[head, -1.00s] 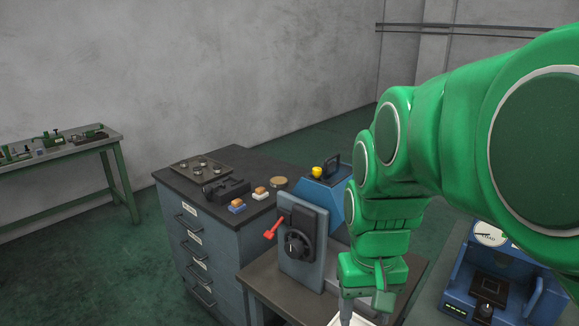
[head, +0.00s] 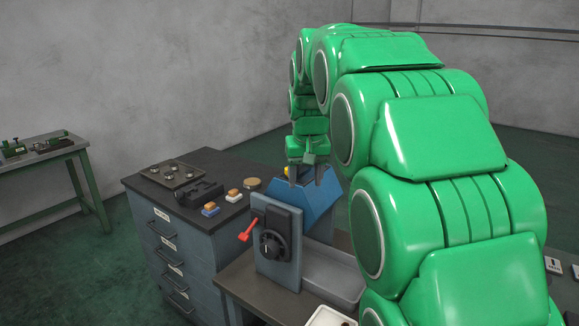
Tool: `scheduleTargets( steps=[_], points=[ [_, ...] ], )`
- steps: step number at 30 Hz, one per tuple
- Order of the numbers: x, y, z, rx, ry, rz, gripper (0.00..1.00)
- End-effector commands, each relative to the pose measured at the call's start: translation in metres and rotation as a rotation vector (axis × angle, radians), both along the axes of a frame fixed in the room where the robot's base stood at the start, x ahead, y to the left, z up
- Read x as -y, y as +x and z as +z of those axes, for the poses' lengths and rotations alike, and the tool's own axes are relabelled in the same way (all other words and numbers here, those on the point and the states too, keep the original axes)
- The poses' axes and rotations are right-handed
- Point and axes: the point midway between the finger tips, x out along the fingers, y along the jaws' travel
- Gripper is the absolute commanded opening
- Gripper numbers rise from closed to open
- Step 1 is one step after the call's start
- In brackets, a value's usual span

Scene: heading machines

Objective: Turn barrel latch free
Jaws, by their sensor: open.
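No part is clearly recognisable as the barrel latch. A small yellow part (head: 286,171) shows at the housing's top, partly hidden by my gripper. My gripper (head: 305,178) points down, open, in front of or above the top of the blue housing. I cannot tell if it touches anything. Nothing shows between its fingers.
A drawer cabinet (head: 150,205) at left carries a plate with round parts (head: 171,174), a black fixture (head: 199,194), small blocks and a brass disc (head: 252,184). A grey tray (head: 335,278) lies right of the panel. My green arm covers much of the right side.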

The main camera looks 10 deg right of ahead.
Motion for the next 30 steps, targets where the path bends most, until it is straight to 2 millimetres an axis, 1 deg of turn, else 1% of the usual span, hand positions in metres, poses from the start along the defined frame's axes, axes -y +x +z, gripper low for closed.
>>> scheduleTargets(
  steps=[1,3,6,12,16,18,21,26,30],
  points=[
    [0.000,0.015,-0.001,0.009,-0.001,0.001,0.57],
    [0.000,0.034,0.004,0.031,-0.001,0.004,0.57],
    [0.000,0.061,0.006,0.054,-0.001,0.009,0.57],
    [-0.003,0.111,0.012,0.110,0.000,0.020,0.57],
    [-0.004,0.136,0.014,0.139,0.001,0.027,0.57],
    [-0.004,0.146,0.015,0.150,0.002,0.029,0.57],
    [-0.005,0.154,0.016,0.160,0.002,0.031,0.57],
    [-0.005,0.159,0.015,0.167,0.003,0.033,0.57],
    [-0.005,0.162,0.007,0.166,0.003,0.033,0.57]
  ],
)
